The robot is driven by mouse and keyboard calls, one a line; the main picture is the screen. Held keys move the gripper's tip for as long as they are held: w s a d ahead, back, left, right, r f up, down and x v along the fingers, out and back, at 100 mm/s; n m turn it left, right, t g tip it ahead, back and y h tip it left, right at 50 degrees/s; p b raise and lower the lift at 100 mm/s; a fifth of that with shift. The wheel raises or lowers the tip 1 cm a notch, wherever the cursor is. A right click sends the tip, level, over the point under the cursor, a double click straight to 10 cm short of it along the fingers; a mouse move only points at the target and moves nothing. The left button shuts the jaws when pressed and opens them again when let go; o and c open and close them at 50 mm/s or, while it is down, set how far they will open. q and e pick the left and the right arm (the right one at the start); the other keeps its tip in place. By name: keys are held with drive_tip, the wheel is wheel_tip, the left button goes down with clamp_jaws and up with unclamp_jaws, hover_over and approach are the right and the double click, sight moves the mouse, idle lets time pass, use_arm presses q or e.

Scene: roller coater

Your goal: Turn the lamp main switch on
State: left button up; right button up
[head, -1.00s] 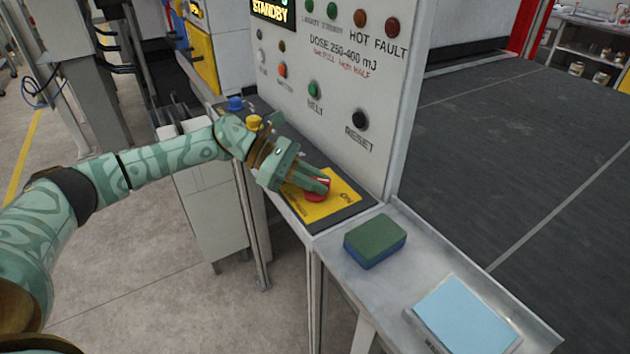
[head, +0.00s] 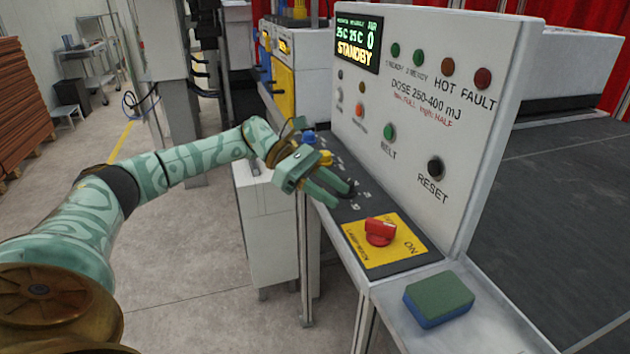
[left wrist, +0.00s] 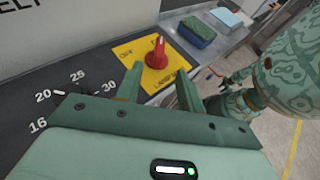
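The lamp main switch is a red rotary knob (head: 380,231) on a yellow plate (head: 372,257) at the near end of the sloping console. The plate carries an ON mark. In the left wrist view the knob (left wrist: 157,54) stands up beyond my fingertips, with OFF lettering to its left; its exact pointing is hard to tell. My left gripper (head: 342,192) hovers over the console, up and left of the knob and clear of it. Its two fingers (left wrist: 158,78) are apart and empty.
The control panel (head: 430,110) with lamps, buttons and a STANDBY display (head: 357,40) rises behind the console. Blue (head: 309,138) and yellow (head: 326,158) knobs sit near my left wrist. A green-and-blue block (head: 438,299) lies on the metal shelf beside the plate.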

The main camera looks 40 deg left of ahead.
use_arm(q)
drive_tip(key=shift+v, duration=2.3)
drive_tip(key=shift+a+r, duration=0.1)
